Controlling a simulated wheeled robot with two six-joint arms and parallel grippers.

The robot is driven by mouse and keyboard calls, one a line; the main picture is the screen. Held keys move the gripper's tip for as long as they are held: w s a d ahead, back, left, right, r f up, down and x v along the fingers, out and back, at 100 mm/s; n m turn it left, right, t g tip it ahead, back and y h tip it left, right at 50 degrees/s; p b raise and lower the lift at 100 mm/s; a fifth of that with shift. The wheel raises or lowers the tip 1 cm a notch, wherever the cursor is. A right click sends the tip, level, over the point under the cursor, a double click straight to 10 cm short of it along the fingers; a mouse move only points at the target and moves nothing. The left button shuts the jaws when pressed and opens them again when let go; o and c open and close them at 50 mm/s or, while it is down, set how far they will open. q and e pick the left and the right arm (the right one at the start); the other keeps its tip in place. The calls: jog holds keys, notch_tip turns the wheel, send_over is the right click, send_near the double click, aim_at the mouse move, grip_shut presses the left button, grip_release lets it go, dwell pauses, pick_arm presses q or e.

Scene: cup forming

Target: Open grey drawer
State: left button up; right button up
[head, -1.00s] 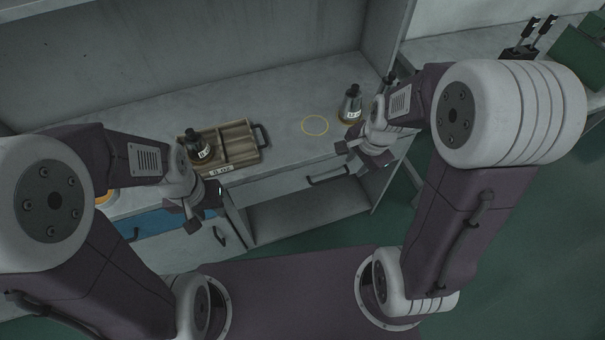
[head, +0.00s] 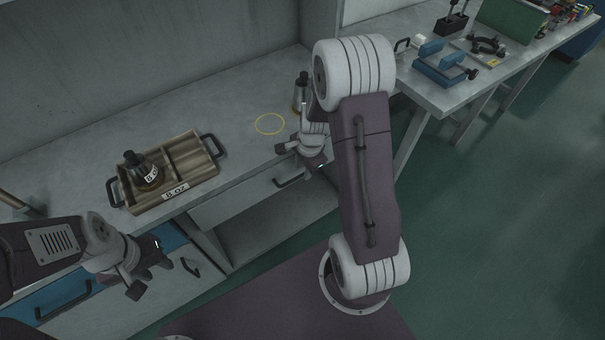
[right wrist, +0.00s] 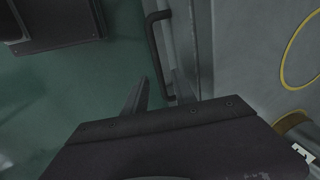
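The grey drawer (head: 246,200) is under the counter, a pale grey front with a black bar handle (head: 289,182). It looks shut. My right gripper (head: 302,157) is by the counter's front edge, just above and right of that handle, apart from it. Its fingers look spread and empty. In the right wrist view a black bar handle (right wrist: 157,52) stands on a grey front, beyond one dark finger (right wrist: 136,95); the other finger is hard to make out. My left gripper (head: 150,278) is at lower left, in front of the blue drawer (head: 55,297), its fingers apart and empty.
A wooden tray (head: 193,180) with a dark-topped bottle (head: 140,172) is on the counter (head: 235,120). Another bottle (head: 299,92) stands behind my right gripper, beside a yellow ring (head: 270,124). An open shelf space (head: 260,230) is below the grey drawer. A side bench (head: 435,90) stands at right.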

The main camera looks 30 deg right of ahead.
jog(key=shift+w+a+f, duration=0.1)
jog(key=shift+w+f, duration=0.15)
jog(key=shift+f, duration=0.8)
grip_shut()
dwell(0.6)
